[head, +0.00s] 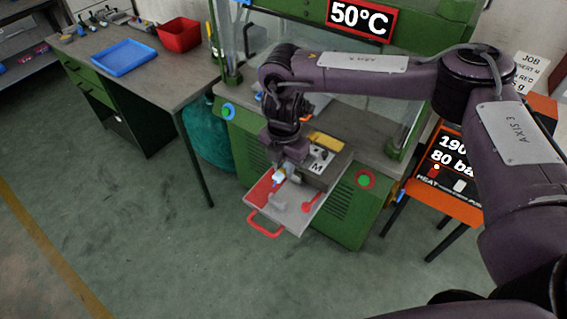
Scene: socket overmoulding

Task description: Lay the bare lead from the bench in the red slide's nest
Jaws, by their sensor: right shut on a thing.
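The red slide (296,217) is drawn out at the front of the green machine, with a red loop handle (265,229) and a red patch on its left part. My right gripper (280,173) points down just over the slide's back left part. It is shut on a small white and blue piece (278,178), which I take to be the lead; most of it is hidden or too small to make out. I cannot tell whether it touches the slide. The nest is not clear beneath it. My left gripper is not in view.
The bench (150,80) at the left bears a blue tray (124,60), a red bin (179,35) and several small tools. A block marked M (318,160) sits behind the slide. An orange stand with a control box (449,165) is at right. The floor in front is clear.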

